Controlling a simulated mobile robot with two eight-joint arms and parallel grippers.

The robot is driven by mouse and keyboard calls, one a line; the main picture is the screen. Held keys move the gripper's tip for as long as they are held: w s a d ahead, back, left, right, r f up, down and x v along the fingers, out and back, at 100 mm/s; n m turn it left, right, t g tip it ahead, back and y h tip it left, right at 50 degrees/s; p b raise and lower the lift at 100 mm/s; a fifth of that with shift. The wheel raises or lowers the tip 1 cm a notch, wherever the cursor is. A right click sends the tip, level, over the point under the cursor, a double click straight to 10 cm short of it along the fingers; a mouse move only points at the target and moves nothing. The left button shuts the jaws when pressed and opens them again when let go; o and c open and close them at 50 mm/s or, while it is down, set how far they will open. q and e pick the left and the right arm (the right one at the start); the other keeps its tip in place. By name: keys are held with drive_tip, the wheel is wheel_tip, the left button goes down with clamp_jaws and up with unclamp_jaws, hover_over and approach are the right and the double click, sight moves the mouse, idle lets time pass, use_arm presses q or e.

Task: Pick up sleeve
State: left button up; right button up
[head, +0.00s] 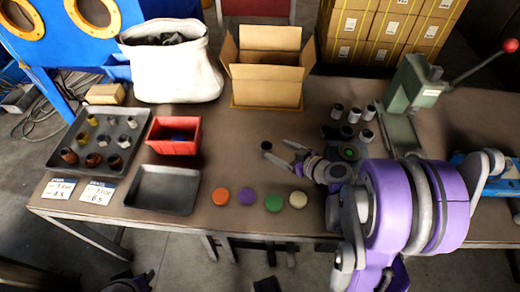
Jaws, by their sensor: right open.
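Several more grey sleeves (354,115) stand in a group on the table by the green press. My right arm hides part of the table on the right.
An open cardboard box (265,88) and a white bin (170,85) stand behind. A red bin (158,146), a parts tray (60,140) and an empty dark tray (135,200) are left. Coloured discs (247,196) line the front edge. A green press (405,105) stands right.

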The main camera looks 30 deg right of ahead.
sight(264, 145)
drive_tip(key=x, duration=0.6)
drive_tip(key=shift+w+a+f, duration=0.2)
drive_tip(key=shift+a+f, duration=0.1)
drive_tip(key=shift+a, duration=0.1)
clamp_jaws()
